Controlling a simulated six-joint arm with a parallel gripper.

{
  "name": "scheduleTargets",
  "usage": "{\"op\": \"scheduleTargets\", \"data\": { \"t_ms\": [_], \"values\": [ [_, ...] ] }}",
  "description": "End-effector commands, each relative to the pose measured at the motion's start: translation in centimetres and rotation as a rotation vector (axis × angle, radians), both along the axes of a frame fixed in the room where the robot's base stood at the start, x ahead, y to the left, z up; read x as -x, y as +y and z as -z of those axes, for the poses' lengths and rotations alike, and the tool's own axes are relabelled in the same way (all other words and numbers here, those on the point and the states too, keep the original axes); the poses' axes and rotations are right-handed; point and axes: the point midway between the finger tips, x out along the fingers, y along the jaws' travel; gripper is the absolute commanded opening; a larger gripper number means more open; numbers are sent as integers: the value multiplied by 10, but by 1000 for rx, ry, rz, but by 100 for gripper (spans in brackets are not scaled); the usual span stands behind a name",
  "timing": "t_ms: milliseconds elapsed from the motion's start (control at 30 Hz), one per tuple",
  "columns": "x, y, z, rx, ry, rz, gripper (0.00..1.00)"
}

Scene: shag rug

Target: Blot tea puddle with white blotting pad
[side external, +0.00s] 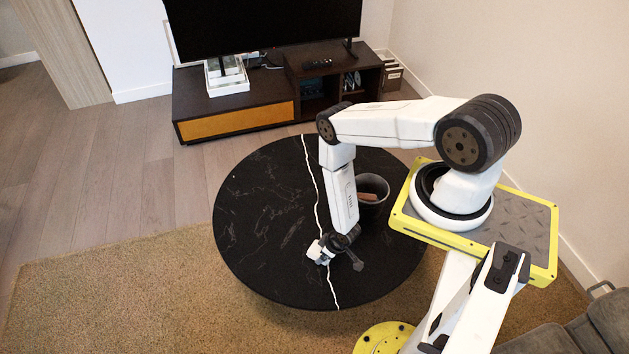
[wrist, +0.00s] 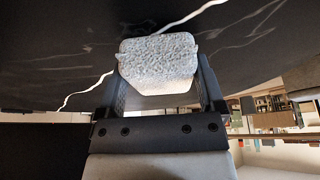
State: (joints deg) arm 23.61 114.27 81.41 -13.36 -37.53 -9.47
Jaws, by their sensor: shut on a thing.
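The white blotting pad (wrist: 158,62) is a pale, rough-textured block in the wrist view, held between the two fingers of my gripper (wrist: 160,85). In the side view the pad (side external: 316,251) shows small and white at the end of my gripper (side external: 325,252), low over the front part of the round black table (side external: 260,210). I cannot tell whether the pad touches the table top. I cannot make out a tea puddle in either view; dark tea on the dark top would be hard to see.
A dark grey cup or pot (side external: 373,190) with a brownish thing (side external: 368,197) inside stands on the table, right of my forearm. White veins cross the black top. The table's left half is clear. A low TV cabinet (side external: 235,121) stands behind, and a sofa (side external: 590,330) at the lower right.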

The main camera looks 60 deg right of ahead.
Motion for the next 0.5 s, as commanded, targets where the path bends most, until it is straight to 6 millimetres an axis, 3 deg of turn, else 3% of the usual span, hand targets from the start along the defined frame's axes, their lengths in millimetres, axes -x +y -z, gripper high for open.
{"op": "scheduleTargets", "data": {
  "t_ms": [500],
  "values": [
    [-1, 0, -30, 0, -2, 0, 40]
  ]
}}
